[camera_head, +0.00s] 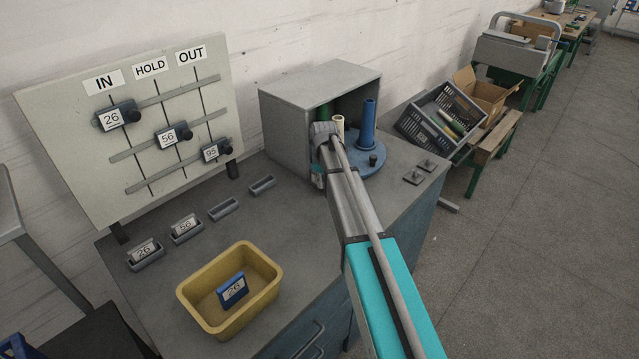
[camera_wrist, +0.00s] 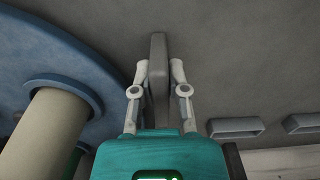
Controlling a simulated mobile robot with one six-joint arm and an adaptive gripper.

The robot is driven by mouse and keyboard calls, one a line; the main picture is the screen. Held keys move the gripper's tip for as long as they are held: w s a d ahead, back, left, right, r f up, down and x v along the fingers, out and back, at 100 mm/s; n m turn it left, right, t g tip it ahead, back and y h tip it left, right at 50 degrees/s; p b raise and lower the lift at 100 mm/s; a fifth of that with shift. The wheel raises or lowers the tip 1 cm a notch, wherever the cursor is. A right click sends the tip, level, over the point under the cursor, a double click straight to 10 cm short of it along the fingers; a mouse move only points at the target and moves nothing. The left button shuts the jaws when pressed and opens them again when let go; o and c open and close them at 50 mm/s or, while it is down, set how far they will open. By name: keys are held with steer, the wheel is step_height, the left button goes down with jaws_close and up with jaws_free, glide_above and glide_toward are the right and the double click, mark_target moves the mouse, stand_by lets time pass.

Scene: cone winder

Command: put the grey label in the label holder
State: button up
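My gripper (camera_wrist: 159,74) has its two fingers against both sides of a thin grey slab, the grey label (camera_wrist: 158,48), seen edge-on in the wrist view. Its face is not visible. In the head view my arm hides the label, and the gripper end is in front of the open grey cabinet. Two empty grey label holders, a nearer one (camera_head: 223,209) and a farther one (camera_head: 262,185), lie on the worktop. Two more holders, left (camera_head: 147,263) and right (camera_head: 187,236), carry labels reading 26 and apparently 56. Two holders also show at right in the wrist view (camera_wrist: 235,127).
A yellow bin (camera_head: 197,309) holds a blue label (camera_head: 232,290). The IN/HOLD/OUT board (camera_head: 75,140) with numbered labels stands behind. The cabinet (camera_head: 285,124), blue disc (camera_head: 372,164) with a blue cone (camera_head: 367,122), and beige cone (camera_wrist: 52,130) are close to my gripper.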

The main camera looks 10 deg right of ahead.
jaws_close()
steer(key=shift+r, duration=0.2)
step_height(320, 180, up, 2)
steer(key=shift+p, duration=1.15)
steer(key=s+a+r+p, duration=0.1)
steer(key=s+r+p, duration=0.9)
steer(key=s, duration=0.4)
steer(key=shift+a+r+p, duration=0.35)
steer(key=shift+a, duration=0.15)
